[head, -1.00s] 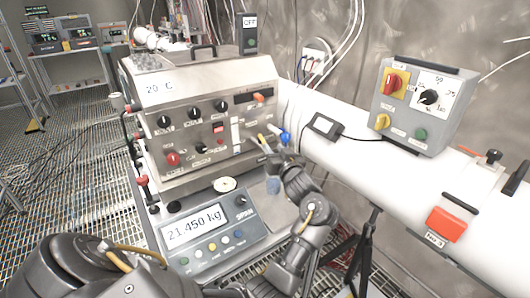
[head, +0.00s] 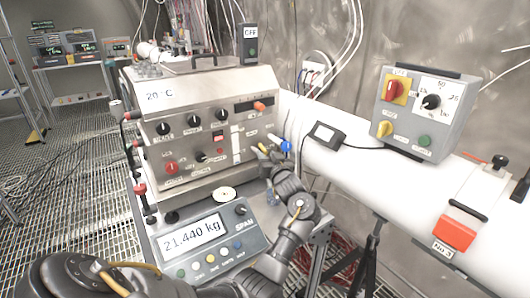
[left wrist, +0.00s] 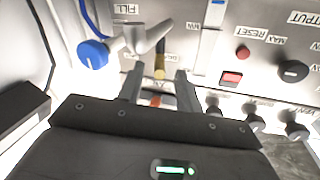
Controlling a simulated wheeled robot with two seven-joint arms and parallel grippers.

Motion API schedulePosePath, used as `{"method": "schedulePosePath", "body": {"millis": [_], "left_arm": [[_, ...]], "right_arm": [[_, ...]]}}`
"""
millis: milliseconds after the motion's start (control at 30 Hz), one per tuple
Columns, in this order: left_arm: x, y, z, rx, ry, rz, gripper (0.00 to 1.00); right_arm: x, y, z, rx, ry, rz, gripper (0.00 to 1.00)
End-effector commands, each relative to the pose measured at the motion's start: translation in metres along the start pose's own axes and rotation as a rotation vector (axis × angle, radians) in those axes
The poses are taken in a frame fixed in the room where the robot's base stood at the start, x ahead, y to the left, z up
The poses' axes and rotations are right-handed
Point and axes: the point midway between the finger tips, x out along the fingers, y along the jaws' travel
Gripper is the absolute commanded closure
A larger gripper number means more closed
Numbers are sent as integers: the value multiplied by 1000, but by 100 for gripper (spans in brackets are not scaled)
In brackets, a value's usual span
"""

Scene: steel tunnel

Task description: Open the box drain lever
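The steel box (head: 180,105) stands on the bench with knobs and a display on its front. A short lever with a yellow tip (left wrist: 160,70) sticks out from its front panel, by a partly hidden label that I cannot read fully. It also shows in the head view (head: 262,148). My left gripper (left wrist: 160,80) is open, with one finger on each side of this lever; I cannot tell whether they touch it. In the head view my left gripper (head: 270,160) is at the box's lower right. My right gripper is not in view.
A blue knob on a metal tap (left wrist: 92,53) sits close beside the left finger, near a FILL label. A scale (head: 205,240) reading 21.440 kg stands below the box. A white pipe (head: 350,165) runs to the right, with a grey control box (head: 425,110) on it.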

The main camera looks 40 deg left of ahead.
Motion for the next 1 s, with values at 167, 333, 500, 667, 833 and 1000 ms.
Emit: {"method": "schedulePosePath", "body": {"millis": [167,333,500,667,833,1000], "left_arm": [[20,0,-1,1,1,0,65],[27,0,0,-1,0,1,65],[28,0,0,-1,0,1,65],[27,0,0,-1,0,1,78],[27,0,0,-1,0,1,100],[27,2,0,-2,-3,-8,100]], "right_arm": [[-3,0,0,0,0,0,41],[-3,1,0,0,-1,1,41],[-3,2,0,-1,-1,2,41],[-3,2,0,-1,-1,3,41],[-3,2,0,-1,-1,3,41],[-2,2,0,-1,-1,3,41]]}}
